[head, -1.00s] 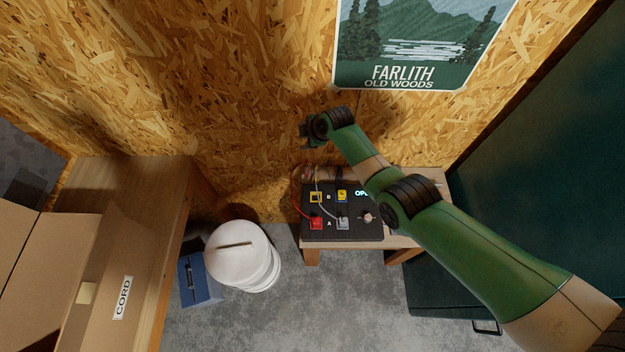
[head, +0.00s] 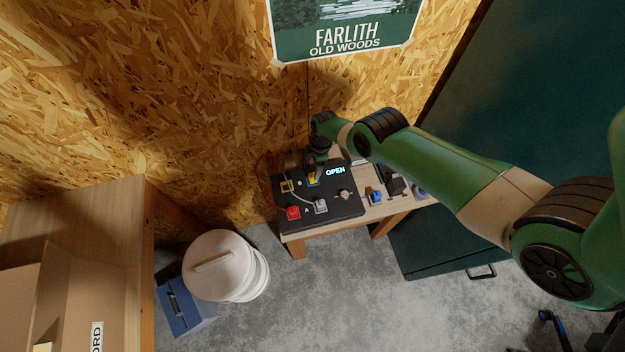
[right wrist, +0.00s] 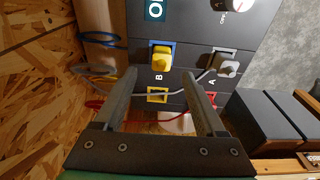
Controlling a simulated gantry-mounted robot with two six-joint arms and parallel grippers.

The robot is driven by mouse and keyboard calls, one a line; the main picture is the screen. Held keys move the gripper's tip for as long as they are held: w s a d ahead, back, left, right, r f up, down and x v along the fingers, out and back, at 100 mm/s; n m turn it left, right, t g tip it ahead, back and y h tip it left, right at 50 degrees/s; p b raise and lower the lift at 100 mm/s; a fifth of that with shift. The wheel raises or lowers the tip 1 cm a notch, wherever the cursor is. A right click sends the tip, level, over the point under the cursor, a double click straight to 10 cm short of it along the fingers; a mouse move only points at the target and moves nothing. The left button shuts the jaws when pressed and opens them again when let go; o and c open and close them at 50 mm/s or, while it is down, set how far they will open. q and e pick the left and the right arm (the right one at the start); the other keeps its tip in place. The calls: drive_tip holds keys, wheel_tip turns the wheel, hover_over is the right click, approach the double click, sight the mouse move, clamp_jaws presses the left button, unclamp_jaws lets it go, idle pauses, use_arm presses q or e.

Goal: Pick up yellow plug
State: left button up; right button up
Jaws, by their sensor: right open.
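The yellow plug (right wrist: 160,58) sits in a blue-framed socket in row B of a black panel (head: 335,208). In the head view the yellow plug (head: 313,180) shows just below my right gripper (head: 317,166), which partly covers that area. In the right wrist view my right gripper (right wrist: 160,76) is open, its two fingers pointing at the panel to either side of the yellow plug, with nothing between them held. An empty yellow-framed socket (right wrist: 157,95) lies beside the plug. My left gripper is not in view.
A red plug (head: 293,212) and a grey plug (head: 320,206) sit in row A, with cables across the panel. A knob (head: 344,194) and a lit OPEN display (head: 335,172) are nearby. A blue-topped item (head: 375,197) stands to the right. A white bucket (head: 219,262) stands on the floor.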

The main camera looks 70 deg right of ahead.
sight(313, 174)
drive_tip(key=f+b, duration=0.1)
drive_tip(key=f, duration=0.1)
drive_tip(key=f+b, duration=0.4)
drive_tip(key=shift+w+a+f, duration=0.1)
drive_tip(key=shift+w+a, duration=0.1)
drive_tip(key=shift+a, duration=0.1)
clamp_jaws()
